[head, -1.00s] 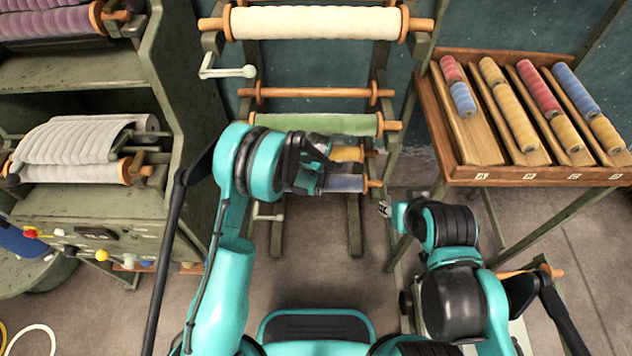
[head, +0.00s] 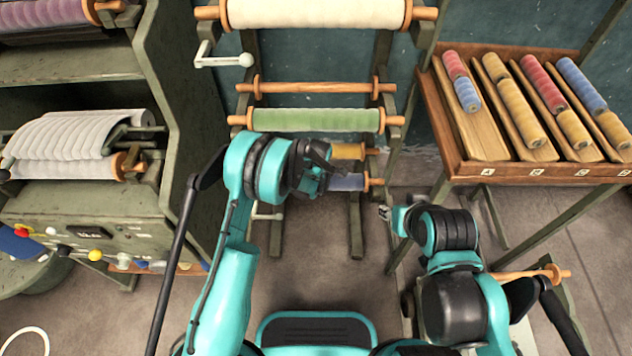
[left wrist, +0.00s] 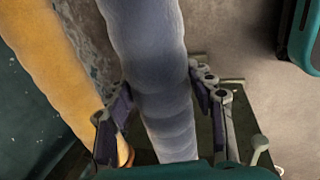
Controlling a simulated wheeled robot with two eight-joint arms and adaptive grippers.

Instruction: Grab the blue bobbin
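The blue bobbin (head: 347,182) is the lowest roll on the rack in the head view, partly hidden by my left gripper (head: 322,168). In the left wrist view it is a thick grey-blue roll (left wrist: 150,45) running down the middle. My left gripper's fingers (left wrist: 162,92) stand on either side of this roll, close to it. The gripper looks open around the roll; I cannot tell whether the fingers touch it. My right gripper (head: 385,212) is low, right of the rack, with nothing visible in it; its opening is too small to judge.
A yellow roll (head: 348,151) lies just above the blue one and shows beside it in the left wrist view (left wrist: 45,50). A green roll (head: 315,120) is higher on the rack. A wooden tray (head: 545,172) with several small bobbins stands right. A machine (head: 90,200) stands left.

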